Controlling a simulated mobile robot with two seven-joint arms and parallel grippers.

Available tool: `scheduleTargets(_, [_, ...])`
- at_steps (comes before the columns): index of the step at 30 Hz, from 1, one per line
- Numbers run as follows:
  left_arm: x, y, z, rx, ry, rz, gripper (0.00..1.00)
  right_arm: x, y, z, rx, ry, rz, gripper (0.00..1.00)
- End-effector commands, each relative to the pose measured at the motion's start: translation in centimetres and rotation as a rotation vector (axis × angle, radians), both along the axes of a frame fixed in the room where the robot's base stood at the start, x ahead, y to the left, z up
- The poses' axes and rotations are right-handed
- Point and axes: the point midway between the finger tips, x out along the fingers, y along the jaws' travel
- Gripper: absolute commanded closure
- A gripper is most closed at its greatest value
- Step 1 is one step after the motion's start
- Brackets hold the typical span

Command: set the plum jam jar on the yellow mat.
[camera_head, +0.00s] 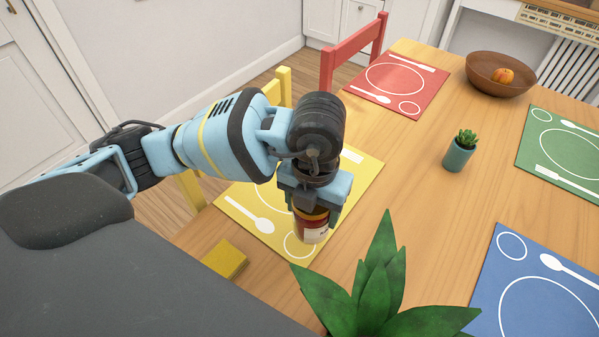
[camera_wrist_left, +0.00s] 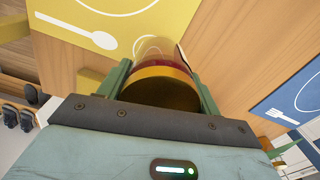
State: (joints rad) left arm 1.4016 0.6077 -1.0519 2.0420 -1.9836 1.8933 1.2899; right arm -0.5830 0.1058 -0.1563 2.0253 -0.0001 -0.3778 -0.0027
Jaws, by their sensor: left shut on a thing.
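The plum jam jar (camera_head: 312,228) has a gold lid, dark red contents and a pale label. My left gripper (camera_head: 316,205) is shut on it near the lid, and the jar hangs roughly upright below the fingers. The yellow mat (camera_head: 262,203) has white outlines of a plate, a spoon and a small circle. In the head view the jar overlaps the mat's front right part; I cannot tell whether it touches. In the left wrist view the jar (camera_wrist_left: 160,72) sits between the green fingers, with the yellow mat (camera_wrist_left: 150,28) beyond it. My right gripper is not in view.
A small yellow block (camera_head: 225,258) lies near the table edge. A leafy plant (camera_head: 375,290) stands in front. A small potted succulent (camera_head: 458,155), wooden bowl (camera_head: 490,82), red mat (camera_head: 385,75), green mat (camera_head: 545,125) and blue mat (camera_head: 510,300) surround bare wood.

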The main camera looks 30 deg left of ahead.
Motion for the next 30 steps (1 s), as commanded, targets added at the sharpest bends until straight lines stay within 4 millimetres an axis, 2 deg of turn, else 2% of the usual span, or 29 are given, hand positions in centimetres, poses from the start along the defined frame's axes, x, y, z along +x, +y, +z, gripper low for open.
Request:
scheduleTargets(6, [3.8,3.5,-0.3,0.0,-0.004,0.006,0.73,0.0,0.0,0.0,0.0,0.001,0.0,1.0])
scheduleTargets(15, [8.3,7.5,-0.9,-0.001,-0.003,0.003,0.73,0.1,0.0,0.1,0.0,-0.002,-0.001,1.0])
scheduleTargets(19, [9.2,8.4,-1.0,-0.001,-0.003,0.001,0.73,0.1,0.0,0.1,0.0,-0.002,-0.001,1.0])
scheduleTargets(30, [10.2,9.3,-1.1,-0.002,-0.003,0.001,0.73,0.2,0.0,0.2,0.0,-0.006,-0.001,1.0])
